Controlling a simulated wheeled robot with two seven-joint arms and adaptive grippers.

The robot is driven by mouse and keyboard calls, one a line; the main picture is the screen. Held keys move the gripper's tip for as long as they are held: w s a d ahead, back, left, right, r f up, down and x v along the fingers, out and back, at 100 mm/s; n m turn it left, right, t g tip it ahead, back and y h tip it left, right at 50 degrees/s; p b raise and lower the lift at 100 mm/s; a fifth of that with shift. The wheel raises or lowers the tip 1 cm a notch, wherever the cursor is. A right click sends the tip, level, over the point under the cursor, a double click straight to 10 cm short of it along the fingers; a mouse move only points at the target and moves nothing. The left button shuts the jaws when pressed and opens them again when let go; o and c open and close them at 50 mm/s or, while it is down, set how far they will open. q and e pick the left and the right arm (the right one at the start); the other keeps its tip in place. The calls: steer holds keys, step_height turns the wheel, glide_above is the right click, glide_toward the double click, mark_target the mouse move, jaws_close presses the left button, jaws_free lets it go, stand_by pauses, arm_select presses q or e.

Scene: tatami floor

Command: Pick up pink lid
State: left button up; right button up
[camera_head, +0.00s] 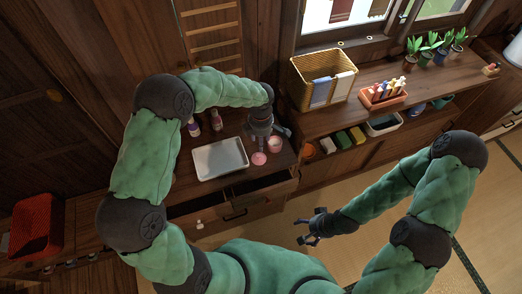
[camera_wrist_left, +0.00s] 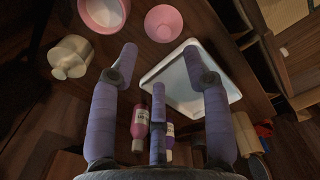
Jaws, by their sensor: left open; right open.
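The pink lid (camera_head: 259,158) lies on the wooden counter, between the white tray and an open pink jar (camera_head: 275,145). In the left wrist view the pink lid (camera_wrist_left: 164,23) is a round disc beyond the fingertips, with the jar (camera_wrist_left: 103,12) to its left. My left gripper (camera_head: 261,136) points down over the counter just behind the lid; its fingers (camera_wrist_left: 160,62) are spread, with nothing between them. My right gripper (camera_head: 312,228) is open and empty, above the floor in front of the cabinets.
The white tray (camera_head: 221,172) lies left of the lid, with bottles (camera_head: 215,121) behind it. In the left wrist view an off-white object (camera_wrist_left: 70,57) stands near the left finger. An open drawer (camera_head: 262,184) juts out below. A wicker basket (camera_head: 308,95) stands on the right counter.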

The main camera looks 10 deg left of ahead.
arm_select(q)
steer(key=b, duration=0.1)
glide_above(259, 155)
steer(key=f, duration=0.5)
steer(key=shift+w+d+f, duration=0.15)
steer(key=shift+d, duration=0.1)
steer(key=f+b, duration=0.1)
steer(key=f, duration=0.4)
steer(key=shift+a+b, duration=0.2)
steer(key=shift+b, duration=0.2)
jaws_close()
